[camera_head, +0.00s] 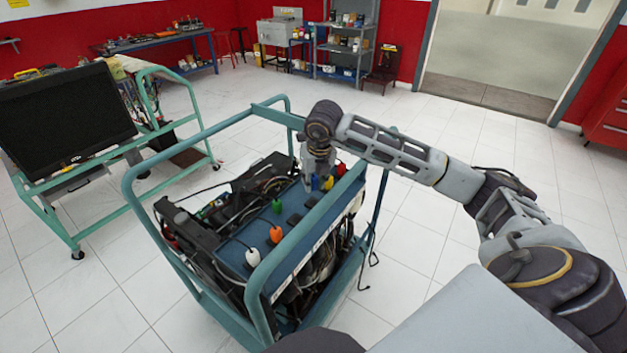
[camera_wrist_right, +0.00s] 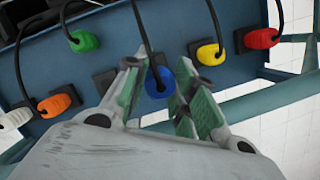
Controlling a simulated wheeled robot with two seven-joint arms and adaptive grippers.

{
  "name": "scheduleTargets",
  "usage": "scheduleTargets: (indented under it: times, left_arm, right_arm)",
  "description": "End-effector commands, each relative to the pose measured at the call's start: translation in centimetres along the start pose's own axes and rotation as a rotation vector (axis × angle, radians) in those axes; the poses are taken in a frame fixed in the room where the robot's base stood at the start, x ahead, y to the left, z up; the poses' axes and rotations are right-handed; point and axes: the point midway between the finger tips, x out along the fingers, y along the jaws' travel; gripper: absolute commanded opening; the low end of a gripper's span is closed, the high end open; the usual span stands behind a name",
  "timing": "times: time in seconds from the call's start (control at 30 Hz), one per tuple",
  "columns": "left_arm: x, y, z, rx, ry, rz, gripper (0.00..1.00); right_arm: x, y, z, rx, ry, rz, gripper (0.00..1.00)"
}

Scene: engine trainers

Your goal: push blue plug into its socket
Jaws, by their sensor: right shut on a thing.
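The blue plug (camera_wrist_right: 159,82) is between the two green-padded fingers of my right gripper (camera_wrist_right: 160,95) in the wrist view, with a black cable running up from it. My right gripper is shut on it. In the head view the right gripper (camera_head: 318,172) points down over the blue panel of the engine trainer, and the blue plug (camera_head: 315,183) shows small below it. The plug's socket is hidden behind the plug and fingers; I cannot tell how deep the plug sits. My left gripper is not in view.
Near the blue plug are a yellow plug (camera_wrist_right: 209,54), a red plug (camera_wrist_right: 261,39), a green plug (camera_wrist_right: 83,41), an orange plug (camera_wrist_right: 54,105) and a white plug (camera_wrist_right: 15,118), with loose cables. The teal trainer frame (camera_head: 205,135) rises around the panel.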

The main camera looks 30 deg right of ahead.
Motion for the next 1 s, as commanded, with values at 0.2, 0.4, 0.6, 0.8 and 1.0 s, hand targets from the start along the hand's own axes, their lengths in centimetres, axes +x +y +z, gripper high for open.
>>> scheduleTargets:
  times: [0.2, 0.4, 0.6, 0.8, 1.0]
  left_arm:
    - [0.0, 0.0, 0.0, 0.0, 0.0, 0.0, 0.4]
    - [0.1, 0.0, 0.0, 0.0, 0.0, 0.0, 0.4]
    - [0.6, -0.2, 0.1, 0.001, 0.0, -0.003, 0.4]
    - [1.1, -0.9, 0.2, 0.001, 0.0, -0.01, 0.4]
    - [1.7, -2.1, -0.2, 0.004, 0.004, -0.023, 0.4]
  right_arm:
    - [0.0, 0.0, 0.0, 0.0, 0.0, 0.0, 0.06]
    - [0.3, 0.0, -0.1, 0.001, 0.0, 0.0, 0.06]
    - [1.0, 0.0, -0.3, 0.001, 0.0, 0.0, 0.06]
    - [2.2, 0.0, -0.7, 0.001, 0.001, 0.0, 0.06]
    - [3.4, 0.0, -1.0, 0.001, 0.001, 0.001, 0.06]
